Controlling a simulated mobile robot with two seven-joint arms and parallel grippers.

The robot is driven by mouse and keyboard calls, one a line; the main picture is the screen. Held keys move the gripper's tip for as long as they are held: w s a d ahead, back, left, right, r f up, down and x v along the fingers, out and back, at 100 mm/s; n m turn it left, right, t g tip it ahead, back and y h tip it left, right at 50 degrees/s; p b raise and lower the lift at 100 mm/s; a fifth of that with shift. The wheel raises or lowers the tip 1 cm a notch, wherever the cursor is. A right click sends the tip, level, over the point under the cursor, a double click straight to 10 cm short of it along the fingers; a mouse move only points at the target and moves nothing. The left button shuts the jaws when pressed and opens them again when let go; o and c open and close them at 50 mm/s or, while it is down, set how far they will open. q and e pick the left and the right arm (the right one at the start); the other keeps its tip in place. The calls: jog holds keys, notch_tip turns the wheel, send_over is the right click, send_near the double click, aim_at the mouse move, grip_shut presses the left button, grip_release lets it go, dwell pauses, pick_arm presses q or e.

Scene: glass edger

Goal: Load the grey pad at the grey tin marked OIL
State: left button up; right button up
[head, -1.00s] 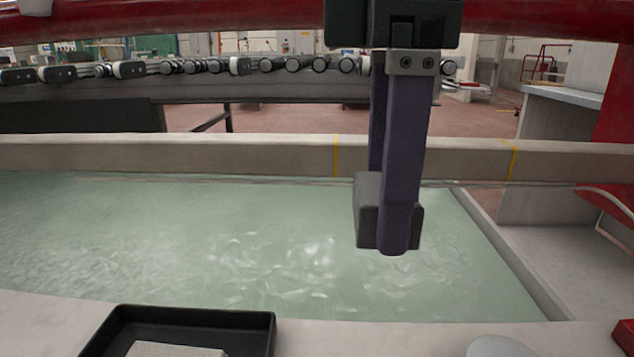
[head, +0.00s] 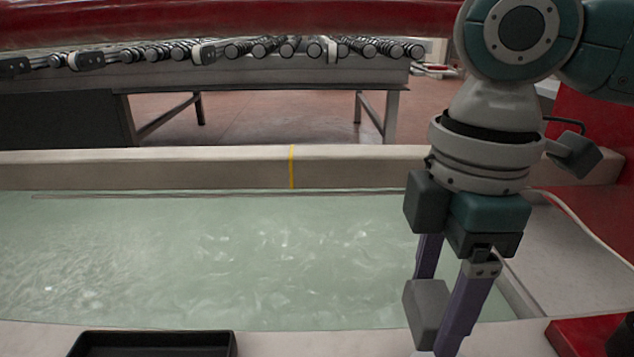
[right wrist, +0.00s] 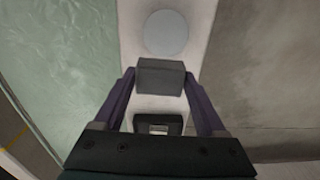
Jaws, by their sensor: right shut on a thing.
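The grey pad (head: 426,310), a dark grey block, is held between the purple fingers of my right gripper (head: 438,325) at the lower right of the head view. In the right wrist view the pad (right wrist: 161,76) sits between the fingertips. A round light grey disc (right wrist: 166,33) lies just beyond the pad there, on the pale ledge; it may be the tin's top. No OIL marking is readable. I cannot tell the pad's height above the ledge. My left gripper is not in view.
A water-filled trough (head: 250,255) lies behind the front ledge. A black tray (head: 155,345) is at the lower left and a red object (head: 590,337) at the lower right. A roller conveyor (head: 260,70) stands behind.

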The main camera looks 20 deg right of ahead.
jog(key=d+f+b, duration=0.1)
jog(key=f+b, duration=0.1)
jog(key=s+d+f+b, duration=0.1)
jog(key=f+b, duration=0.2)
jog(key=d+f+b, duration=0.1)
jog(key=f+b, duration=0.1)
jog(key=shift+s+f+b, duration=0.2)
jog(key=shift+s+b, duration=0.1)
pick_arm(q)
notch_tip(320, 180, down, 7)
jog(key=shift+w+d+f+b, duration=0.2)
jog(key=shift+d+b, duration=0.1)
jog(key=shift+b, duration=0.05)
pick_arm(e)
jog(key=shift+f, duration=0.15)
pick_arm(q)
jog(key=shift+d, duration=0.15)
pick_arm(e)
jog(key=shift+f, duration=0.1)
jog(key=shift+f, duration=0.35)
dwell(0.3)
dwell(0.7)
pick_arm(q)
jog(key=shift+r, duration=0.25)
